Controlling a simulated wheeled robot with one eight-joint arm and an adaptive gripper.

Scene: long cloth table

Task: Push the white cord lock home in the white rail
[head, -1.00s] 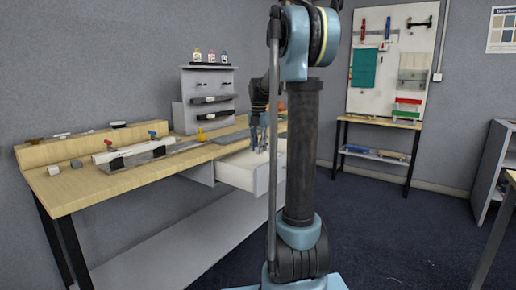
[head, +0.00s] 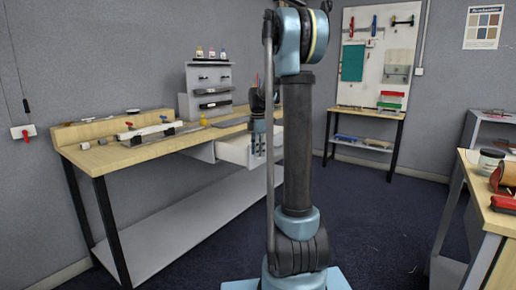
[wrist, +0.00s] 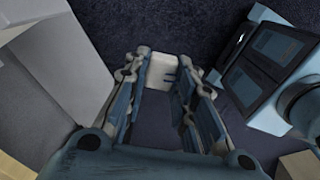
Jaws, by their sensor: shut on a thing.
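A white block-like piece (wrist: 160,72), which looks like the cord lock, sits between the fingertips of my gripper (wrist: 158,88) in the wrist view. My gripper is shut on it, above the dark floor. The fingers hide part of its sides. In the head view my gripper (head: 258,142) hangs pointing down in front of the open drawer, and the piece is too small to make out. The white rail (head: 143,132) lies on the wooden table at the left, with a red and a blue clamp knob by it. My gripper is well apart from the rail.
The long table (head: 135,153) has small pale blocks (head: 86,146) near its left end. An open white drawer (head: 238,150) juts out under it. A grey rack (head: 208,90) stands at the back. Another bench (head: 492,205) is at the right. The floor between is clear.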

